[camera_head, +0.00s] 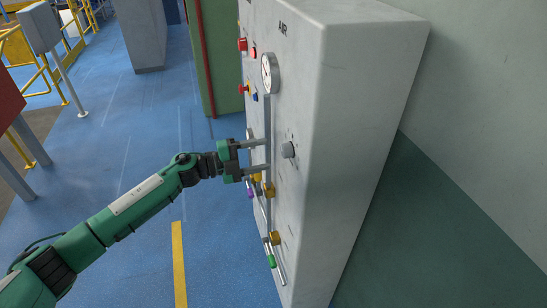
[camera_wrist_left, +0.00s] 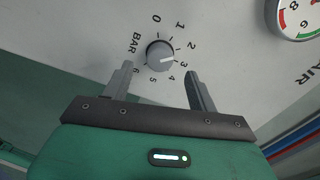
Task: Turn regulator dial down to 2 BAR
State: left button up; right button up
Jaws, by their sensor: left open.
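The regulator dial (camera_head: 288,150) is a round grey knob on the front of the pale cabinet. In the left wrist view the dial (camera_wrist_left: 160,55) is ringed by numbers 0 to 6 and the word BAR, and its white mark points at about 3. My left gripper (camera_head: 267,154) is open and empty in front of the dial. In the left wrist view its fingers (camera_wrist_left: 160,72) stand apart on either side of the dial's lower part, and they seem short of touching it. My right gripper is in neither view.
The cabinet (camera_head: 345,90) carries a round pressure gauge (camera_head: 270,73) above the dial, marked AIR. Pipes and coloured fittings (camera_head: 275,238) run along its front below and beside the gripper. The blue floor (camera_head: 130,130) on the left is mostly clear.

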pick_arm(q)
jog(key=b+v, duration=0.2)
jog(key=v, duration=0.6)
jog(key=shift+b, duration=0.4)
